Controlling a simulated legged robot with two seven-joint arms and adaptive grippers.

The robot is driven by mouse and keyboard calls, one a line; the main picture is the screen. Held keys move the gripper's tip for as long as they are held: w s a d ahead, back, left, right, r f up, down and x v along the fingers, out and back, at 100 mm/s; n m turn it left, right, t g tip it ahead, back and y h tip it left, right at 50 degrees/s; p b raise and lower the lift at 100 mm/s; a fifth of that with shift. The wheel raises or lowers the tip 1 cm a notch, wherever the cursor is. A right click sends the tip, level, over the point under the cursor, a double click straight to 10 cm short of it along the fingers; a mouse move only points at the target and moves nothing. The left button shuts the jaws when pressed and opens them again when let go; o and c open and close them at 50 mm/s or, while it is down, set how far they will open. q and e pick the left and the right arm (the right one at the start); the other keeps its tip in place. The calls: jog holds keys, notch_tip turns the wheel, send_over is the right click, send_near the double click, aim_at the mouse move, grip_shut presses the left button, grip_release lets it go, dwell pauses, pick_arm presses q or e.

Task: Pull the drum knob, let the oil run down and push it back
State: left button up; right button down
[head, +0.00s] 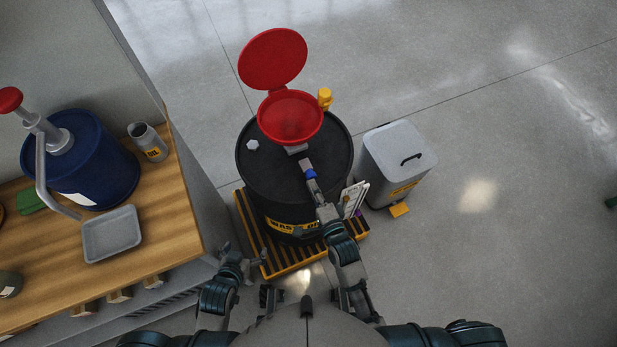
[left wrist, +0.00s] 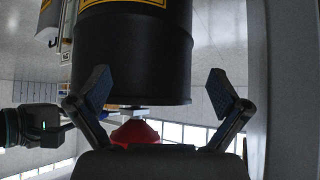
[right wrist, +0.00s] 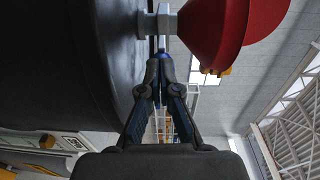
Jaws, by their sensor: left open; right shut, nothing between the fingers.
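The black drum (head: 262,185) carries a red funnel (head: 290,118) with its round red lid (head: 272,58) swung open. A grey valve block (head: 297,149) sits below the funnel's near edge. A short grey lever with a blue knob (head: 310,174) points from it toward me. My right gripper (head: 315,184) is shut and empty at the blue knob; in the right wrist view its closed fingertips (right wrist: 157,82) lie in line with the lever, and I cannot tell whether they touch. My left gripper (head: 252,259) is open and empty, low in front of the drum. Oil inside the funnel is not clear.
The drum stands on a yellow-and-black striped pallet (head: 272,262). A grey bin (head: 400,155) with a pedal stands to the right. A wooden bench (head: 165,235) with a blue drum (head: 85,165) and a grey tray (head: 112,234) is on the left.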

aim_at(309, 174)
jog(key=shift+w+d, duration=0.1)
jog(key=shift+d, duration=0.75)
jog(key=shift+w+a, duration=0.15)
jog(key=shift+a, duration=0.2)
jog(key=w+a, duration=0.2)
jog(key=w, duration=0.1)
jog(key=shift+w+a, duration=0.2)
jog(key=shift+r, duration=0.2)
jog(key=shift+d, duration=0.25)
pick_arm(q)
jog(key=shift+s+d+g, duration=0.25)
jog(key=shift+s+g, duration=0.15)
jog(key=shift+s, duration=0.15)
pick_arm(e)
jog(key=shift+w+d, duration=0.1)
jog(key=shift+d, duration=0.15)
